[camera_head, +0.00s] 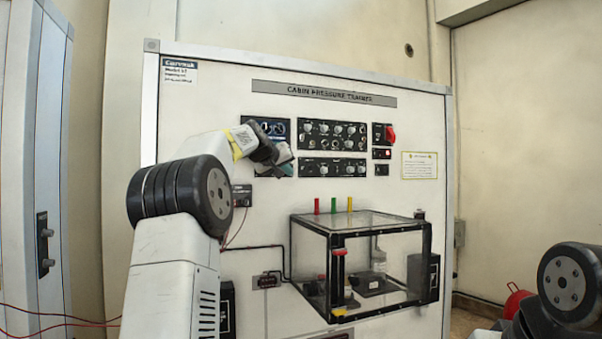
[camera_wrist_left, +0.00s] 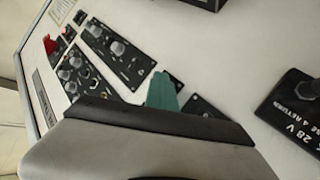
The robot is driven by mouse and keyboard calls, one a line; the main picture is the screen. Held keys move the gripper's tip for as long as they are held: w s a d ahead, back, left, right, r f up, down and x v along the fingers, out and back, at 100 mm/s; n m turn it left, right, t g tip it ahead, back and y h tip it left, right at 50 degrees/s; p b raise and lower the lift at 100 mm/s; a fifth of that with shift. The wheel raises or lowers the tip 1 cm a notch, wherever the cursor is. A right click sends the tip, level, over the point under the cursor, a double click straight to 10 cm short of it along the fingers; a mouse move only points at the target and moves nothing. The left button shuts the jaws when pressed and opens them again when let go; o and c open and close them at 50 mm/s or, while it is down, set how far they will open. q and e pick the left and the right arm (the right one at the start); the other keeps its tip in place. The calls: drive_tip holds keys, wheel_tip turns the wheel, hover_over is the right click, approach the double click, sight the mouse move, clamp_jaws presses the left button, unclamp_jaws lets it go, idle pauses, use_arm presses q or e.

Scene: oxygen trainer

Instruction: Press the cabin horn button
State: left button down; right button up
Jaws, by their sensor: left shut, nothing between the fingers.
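My left gripper (camera_head: 282,158) is raised against the upper left part of the white trainer panel (camera_head: 210,95), in front of a black instrument panel (camera_head: 262,124) that it partly covers. In the left wrist view its teal fingertips (camera_wrist_left: 162,92) are together with nothing between them, close to the panel face. I cannot tell whether they touch it. No button with a readable horn label shows; part of the black panel behind the gripper is hidden. My right gripper is not in view; only a dark joint of my right arm shows at the lower right.
Two black knob panels (camera_head: 333,135) sit right of the gripper, with a red switch (camera_head: 389,134) beyond them. A clear box with a black frame (camera_head: 375,222) juts out below. A small black box (camera_head: 242,195) with wires sits below the gripper. A grey cabinet (camera_head: 35,170) stands at left.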

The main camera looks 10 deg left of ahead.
use_arm(q)
drive_tip(key=shift+s+d, duration=0.45)
drive_tip(key=shift+s, duration=0.2)
drive_tip(key=s+d, duration=0.2)
drive_tip(key=s, duration=0.2)
drive_tip(key=shift+s+d, duration=0.1)
drive_tip(key=shift+d, duration=0.3)
idle(0.7)
